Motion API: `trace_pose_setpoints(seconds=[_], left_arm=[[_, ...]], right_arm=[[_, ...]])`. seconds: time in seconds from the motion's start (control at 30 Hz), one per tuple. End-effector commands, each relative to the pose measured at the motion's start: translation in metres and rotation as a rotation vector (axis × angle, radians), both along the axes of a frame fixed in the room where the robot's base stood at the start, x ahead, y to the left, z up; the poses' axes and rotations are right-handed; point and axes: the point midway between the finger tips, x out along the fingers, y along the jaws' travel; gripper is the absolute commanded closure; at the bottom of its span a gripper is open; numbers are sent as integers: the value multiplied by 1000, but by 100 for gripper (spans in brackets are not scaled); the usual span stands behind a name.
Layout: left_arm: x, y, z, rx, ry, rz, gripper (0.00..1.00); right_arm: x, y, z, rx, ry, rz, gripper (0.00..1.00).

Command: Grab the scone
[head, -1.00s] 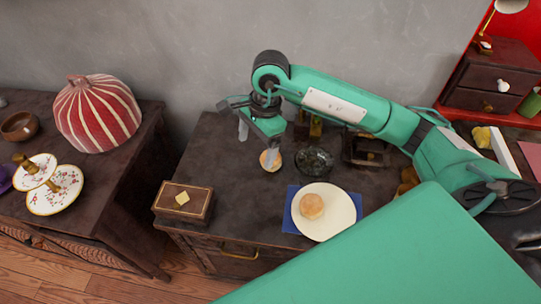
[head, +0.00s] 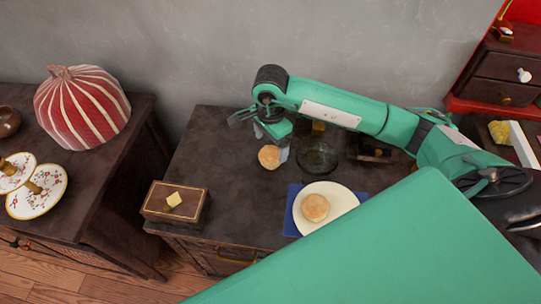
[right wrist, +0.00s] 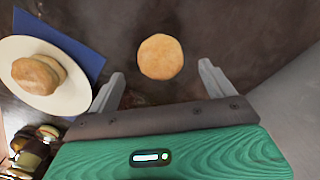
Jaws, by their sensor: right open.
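A round golden scone (head: 269,156) lies on the dark wooden cabinet top, left of the glass bowl. In the right wrist view the scone (right wrist: 161,57) lies ahead of and between the two fingers, not touching them. My right gripper (right wrist: 162,85) is open and empty. In the head view the right gripper (head: 280,146) is just behind and beside the scone, its fingers partly hidden. Another scone (head: 315,207) sits on a white plate (head: 343,197); in the right wrist view this plate (right wrist: 73,90) is at the left. My left gripper is not in view.
A blue napkin (head: 291,213) lies under the plate. A dark glass bowl (head: 317,157) stands right of the loose scone. A wooden box (head: 174,202) is at the front left corner. The cabinet top left of the scone is clear.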

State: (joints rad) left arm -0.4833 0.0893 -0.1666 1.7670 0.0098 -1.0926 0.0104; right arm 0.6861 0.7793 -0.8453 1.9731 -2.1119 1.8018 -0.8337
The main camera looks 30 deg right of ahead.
Motion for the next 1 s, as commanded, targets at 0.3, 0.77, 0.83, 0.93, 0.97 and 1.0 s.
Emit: trace_pose_setpoints(seconds=[0.3,0.77,0.83,0.93,0.97,1.0], left_arm=[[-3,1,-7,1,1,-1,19],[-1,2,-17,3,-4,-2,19],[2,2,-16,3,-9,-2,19],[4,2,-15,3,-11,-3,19],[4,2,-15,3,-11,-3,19],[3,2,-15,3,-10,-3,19]], right_arm=[[0,0,-32,1,4,-1,15],[2,0,-57,1,-1,0,15],[2,0,-57,1,-1,0,28],[2,0,-57,1,-1,0,48],[2,0,-57,1,-1,0,54],[2,0,-57,1,-1,0,62]])
